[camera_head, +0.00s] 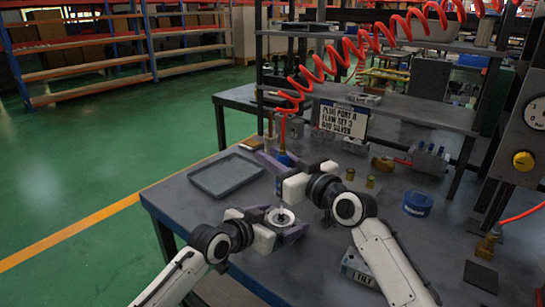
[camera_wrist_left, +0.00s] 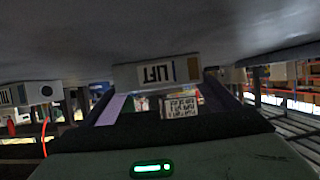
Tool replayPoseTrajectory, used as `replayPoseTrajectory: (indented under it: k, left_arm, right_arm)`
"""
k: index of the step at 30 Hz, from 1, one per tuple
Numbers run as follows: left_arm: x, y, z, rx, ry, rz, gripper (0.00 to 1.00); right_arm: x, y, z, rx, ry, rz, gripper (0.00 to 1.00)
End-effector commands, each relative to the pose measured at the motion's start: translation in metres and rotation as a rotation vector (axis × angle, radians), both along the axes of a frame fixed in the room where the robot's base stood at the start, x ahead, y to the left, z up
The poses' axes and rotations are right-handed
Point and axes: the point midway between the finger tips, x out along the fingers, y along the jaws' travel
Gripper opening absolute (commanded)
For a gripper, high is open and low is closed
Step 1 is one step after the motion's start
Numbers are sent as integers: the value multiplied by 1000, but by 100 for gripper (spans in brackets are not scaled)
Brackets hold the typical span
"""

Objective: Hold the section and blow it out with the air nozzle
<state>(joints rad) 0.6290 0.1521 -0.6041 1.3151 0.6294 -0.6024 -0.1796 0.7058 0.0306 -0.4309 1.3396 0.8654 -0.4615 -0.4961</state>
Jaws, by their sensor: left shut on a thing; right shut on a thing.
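In the head view my left gripper (camera_head: 278,226) is low over the front of the bench, its purple fingers shut on a valve section (camera_head: 281,216) with a pale round top. In the left wrist view a block labelled LIFT (camera_wrist_left: 157,74) sits between the finger ends. My right gripper (camera_head: 284,163) is just behind and above it, shut on the air nozzle (camera_head: 282,153), whose blue part shows between the fingers. The red coiled hose (camera_head: 322,67) runs from the nozzle up to the upper right. The fingers and wrist hide part of the nozzle, and its tip is unclear.
A dark empty tray (camera_head: 226,175) lies left of the grippers. A block labelled TILT (camera_head: 357,266) is partly behind my right arm. A blue round container (camera_head: 417,203) and brass fittings (camera_head: 371,181) stand to the right. A sign (camera_head: 343,119) and shelf are behind.

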Motion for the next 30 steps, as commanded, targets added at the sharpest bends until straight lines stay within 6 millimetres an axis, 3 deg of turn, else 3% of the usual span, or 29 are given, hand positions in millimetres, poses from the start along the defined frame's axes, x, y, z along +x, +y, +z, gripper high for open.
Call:
replayPoseTrajectory:
  k: [1,16,30]
  left_arm:
    - [0,0,1,0,-1,-1,46]
    - [0,-1,1,0,-2,-2,46]
    - [0,0,1,0,-2,0,46]
  right_arm:
    - [0,0,-8,-8,12,1,0]
    - [0,0,-9,-10,15,1,0]
    - [0,0,11,-5,6,1,0]
